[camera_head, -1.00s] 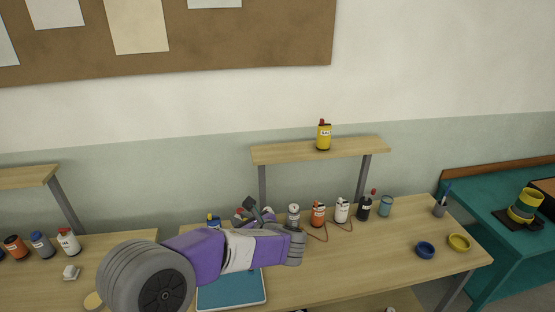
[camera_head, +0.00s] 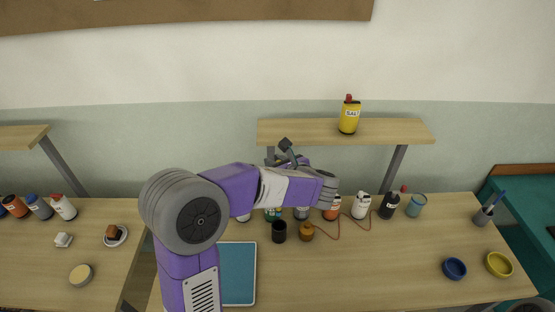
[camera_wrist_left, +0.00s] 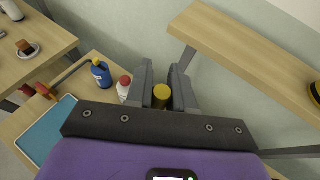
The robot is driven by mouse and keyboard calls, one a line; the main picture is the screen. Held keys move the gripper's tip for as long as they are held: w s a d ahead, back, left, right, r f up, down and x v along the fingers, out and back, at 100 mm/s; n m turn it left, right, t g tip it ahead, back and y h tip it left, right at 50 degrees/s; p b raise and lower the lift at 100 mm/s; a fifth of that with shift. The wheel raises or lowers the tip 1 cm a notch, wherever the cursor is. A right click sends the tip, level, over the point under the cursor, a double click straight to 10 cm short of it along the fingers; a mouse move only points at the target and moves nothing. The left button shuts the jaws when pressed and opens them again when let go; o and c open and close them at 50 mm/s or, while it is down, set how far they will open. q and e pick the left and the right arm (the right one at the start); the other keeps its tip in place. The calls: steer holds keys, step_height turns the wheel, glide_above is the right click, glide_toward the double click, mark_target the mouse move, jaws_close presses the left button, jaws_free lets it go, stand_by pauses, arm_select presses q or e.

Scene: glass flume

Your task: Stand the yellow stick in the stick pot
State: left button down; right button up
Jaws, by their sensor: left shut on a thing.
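My left gripper (camera_head: 287,147) is raised in front of the shelf over the middle table, partly hidden behind my own forearm. In the left wrist view its two grey fingers (camera_wrist_left: 166,88) are shut on the yellow stick (camera_wrist_left: 161,92), of which only a round yellow end shows. The stick cannot be made out in the head view. My right gripper is not in view.
A wooden shelf (camera_head: 400,130) bears a yellow bottle (camera_head: 349,117). Below it stand several bottles, a black cup (camera_head: 279,232) and a brown jar (camera_head: 306,232). A blue bowl (camera_head: 454,269) and yellow bowl (camera_head: 499,264) sit at right. The table's front middle is clear.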

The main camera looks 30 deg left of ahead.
arm_select(q)
step_height(320, 180, down, 14)
steer(key=b, duration=1.1)
steer(key=shift+w+r, duration=0.2)
steer(key=shift+r, duration=0.05)
steer(key=c, duration=0.9)
jaws_free()
steer(key=p+v, duration=0.1)
steer(key=v, duration=0.6)
steer(key=shift+d, duration=0.3)
steer(key=shift+s+r, duration=0.1)
steer(key=shift+r, duration=0.05)
